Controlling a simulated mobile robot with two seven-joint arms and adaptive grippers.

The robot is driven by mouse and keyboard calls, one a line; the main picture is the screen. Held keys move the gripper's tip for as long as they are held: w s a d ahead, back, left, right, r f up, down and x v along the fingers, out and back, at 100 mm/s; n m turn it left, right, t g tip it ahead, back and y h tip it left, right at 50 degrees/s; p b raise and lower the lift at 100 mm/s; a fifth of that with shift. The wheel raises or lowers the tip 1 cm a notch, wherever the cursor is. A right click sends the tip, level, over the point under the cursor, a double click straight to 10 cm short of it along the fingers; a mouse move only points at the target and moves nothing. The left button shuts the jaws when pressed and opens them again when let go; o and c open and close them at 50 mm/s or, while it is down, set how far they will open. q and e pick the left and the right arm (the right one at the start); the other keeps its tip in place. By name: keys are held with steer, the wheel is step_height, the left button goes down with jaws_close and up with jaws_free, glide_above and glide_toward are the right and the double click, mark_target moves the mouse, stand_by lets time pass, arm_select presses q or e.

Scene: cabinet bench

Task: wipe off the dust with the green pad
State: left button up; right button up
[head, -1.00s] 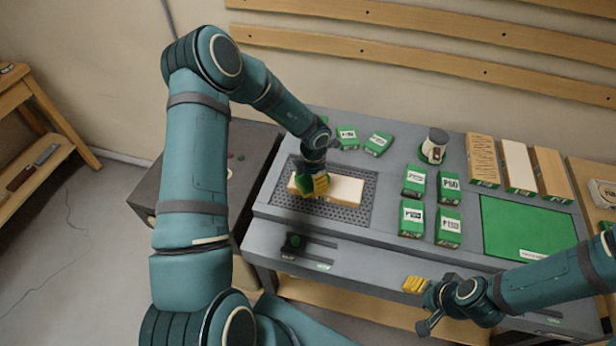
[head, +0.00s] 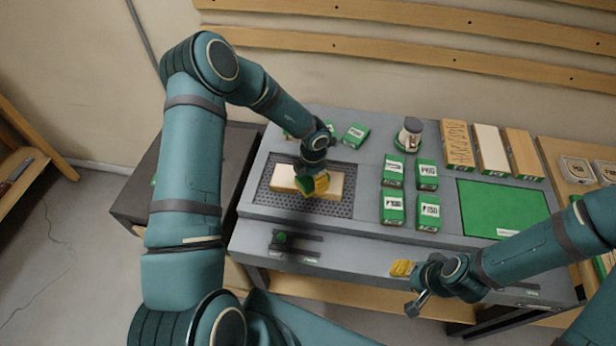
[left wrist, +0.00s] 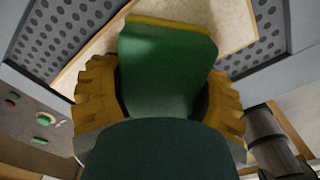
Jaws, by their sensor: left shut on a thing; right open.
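My left gripper (head: 316,184) is shut on the green pad (head: 304,182), which also fills the middle of the left wrist view (left wrist: 165,70) between the two yellow fingers. The pad is over a pale wooden board (head: 284,177) lying on a dark perforated plate (head: 330,208). The board shows behind the pad in the left wrist view (left wrist: 232,18). I cannot tell whether the pad touches it. No dust can be made out clearly on the visible board. My right gripper (head: 401,268) is open and empty near the bench's front edge.
Several green-and-white boxes (head: 392,208) stand right of the plate, with more behind it. A jar (head: 409,135) stands at the back. A green mat (head: 500,205) and several wooden blocks (head: 458,145) are further right.

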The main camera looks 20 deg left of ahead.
mark_target(335, 179)
arm_select(q)
steer(key=shift+w+d+r+p, duration=0.1)
steer(key=shift+w+d+p, duration=0.15)
steer(key=shift+d, duration=0.6)
steer(key=shift+w+d+p, duration=0.15)
steer(key=shift+d+p, duration=0.2)
steer(key=shift+d, duration=0.45)
steer(key=shift+w+d, duration=0.15)
steer(key=shift+d, duration=0.65)
steer(key=shift+w+d, duration=0.15)
steer(key=shift+d, duration=0.65)
steer(key=shift+s+a, duration=0.65)
steer(key=shift+a, duration=2.1)
steer(key=shift+s+a, duration=0.6)
steer(key=shift+a, duration=2.1)
steer(key=shift+s+a, duration=0.65)
steer(key=shift+a, duration=2.1)
steer(key=shift+w+d, duration=0.35)
steer(key=shift+d, duration=0.5)
steer(key=shift+w+d, duration=0.35)
steer(key=shift+d, duration=0.5)
